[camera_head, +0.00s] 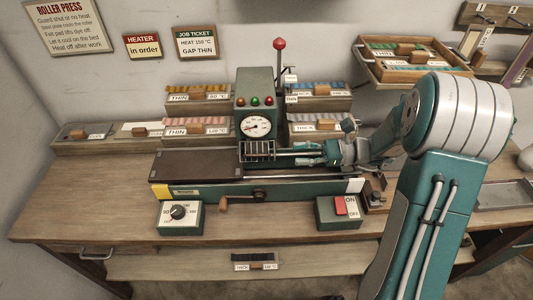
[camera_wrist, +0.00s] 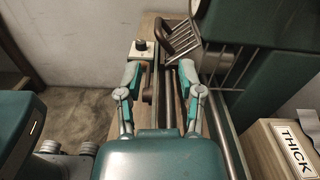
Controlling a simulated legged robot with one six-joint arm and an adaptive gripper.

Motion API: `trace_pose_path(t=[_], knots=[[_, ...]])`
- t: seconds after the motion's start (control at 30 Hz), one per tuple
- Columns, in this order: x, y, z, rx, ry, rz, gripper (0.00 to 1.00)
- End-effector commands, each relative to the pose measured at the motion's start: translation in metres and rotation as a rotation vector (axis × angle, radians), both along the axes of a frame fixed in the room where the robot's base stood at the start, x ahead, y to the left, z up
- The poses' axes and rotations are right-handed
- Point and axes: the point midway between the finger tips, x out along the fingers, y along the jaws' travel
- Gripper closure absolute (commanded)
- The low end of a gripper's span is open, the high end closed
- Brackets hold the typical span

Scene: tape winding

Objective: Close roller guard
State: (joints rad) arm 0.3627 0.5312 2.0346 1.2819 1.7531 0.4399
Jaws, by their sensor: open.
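The roller press (camera_head: 258,110) stands in the middle of the bench, with a dial and several coloured lamps on its green housing. Its roller guard (camera_head: 257,150) is a small barred grille at the housing's front, below the dial. In the wrist view the guard (camera_wrist: 185,40) shows as slanted metal bars with a dark handle, just beyond my fingertips and slightly right. I cannot tell how far it is swung. My gripper (camera_head: 304,155) is open and empty, to the right of the guard over the press bed, apart from it. In the wrist view my gripper (camera_wrist: 160,70) points toward it.
A dark bed plate (camera_head: 190,165) lies left of the guard. A heat knob box (camera_head: 180,216) and an ON/OFF switch box (camera_head: 339,211) stand in front, with a crank (camera_head: 240,200) between. Labelled sample racks (camera_head: 318,97) flank the housing. The front bench strip is mostly clear.

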Motion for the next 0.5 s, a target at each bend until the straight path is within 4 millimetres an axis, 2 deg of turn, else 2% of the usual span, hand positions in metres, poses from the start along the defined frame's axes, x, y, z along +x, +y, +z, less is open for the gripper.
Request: trace_pose_path(t=[0.1,0.5], knots=[[-0.001,0.022,0.001,-0.003,-0.003,0.008,0.52],[0.001,0.080,0.001,0.004,-0.004,0.005,0.52]])
